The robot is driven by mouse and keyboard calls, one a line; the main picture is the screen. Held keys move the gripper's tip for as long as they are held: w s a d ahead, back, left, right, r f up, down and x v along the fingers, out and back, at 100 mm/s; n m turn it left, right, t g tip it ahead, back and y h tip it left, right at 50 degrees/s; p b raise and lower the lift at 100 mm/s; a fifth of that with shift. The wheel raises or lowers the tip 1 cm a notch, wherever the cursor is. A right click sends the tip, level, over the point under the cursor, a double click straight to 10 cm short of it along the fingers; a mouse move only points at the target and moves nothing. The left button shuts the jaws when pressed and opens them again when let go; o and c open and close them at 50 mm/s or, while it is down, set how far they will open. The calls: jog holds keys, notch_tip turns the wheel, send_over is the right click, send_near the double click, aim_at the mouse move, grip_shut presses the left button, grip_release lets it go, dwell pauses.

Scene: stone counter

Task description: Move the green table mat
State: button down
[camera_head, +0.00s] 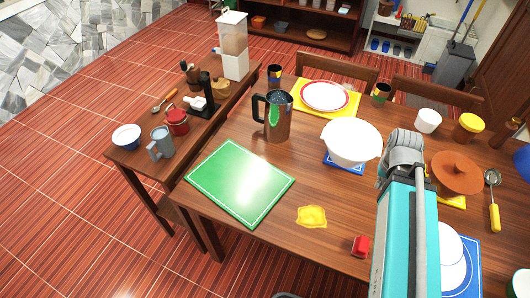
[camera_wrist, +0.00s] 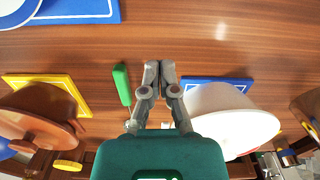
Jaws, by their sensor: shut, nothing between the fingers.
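The green table mat (camera_head: 240,182), a flat green rectangle with a pale border line, lies near the left front corner of the wooden table in the head view. Nothing lies on it. It does not show in the wrist view. My gripper (camera_wrist: 158,68) is shut and empty above bare wood in the wrist view, between a white bowl and a brown pot. In the head view my teal arm is at the right, well away from the mat, and hides the gripper.
A steel pitcher (camera_head: 274,116) stands just behind the mat. A white bowl (camera_head: 352,142) on a blue mat and a yellow cloth (camera_head: 312,216) are to its right. A red block (camera_head: 360,246) lies near the front edge. A green-handled utensil (camera_wrist: 122,84) lies beside my gripper.

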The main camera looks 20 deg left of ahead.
notch_tip(320, 180, up, 10)
jog(key=m+g+y+p, duration=0.1)
jog(key=m+g+p, duration=0.1)
jog(key=m+p, duration=0.6)
send_over(263, 157)
jog(key=w+d+p, duration=0.2)
jog(key=w+d, duration=0.1)
jog(key=w, duration=0.2)
jog(key=shift+s+a+r+n, duration=0.1)
jog(key=shift+a+n, duration=0.05)
jog(key=shift+n, duration=0.35)
jog(key=shift+s+a+n, duration=0.1)
jog(key=shift+n, duration=0.4)
jog(key=shift+b, duration=0.3)
jog(key=s+f+b, duration=0.1)
jog(key=f+b, duration=0.5)
jog(key=s+a+f+b, duration=0.1)
jog(key=f+b, duration=0.5)
jog(key=f, duration=0.1)
jog(key=s+a+f+b, duration=0.1)
jog(key=s+f+b, duration=0.1)
jog(key=f+b, duration=0.4)
jog(key=shift+s+a+f+b, duration=0.1)
jog(key=shift+a+f+b, duration=0.1)
jog(key=shift+b, duration=0.35)
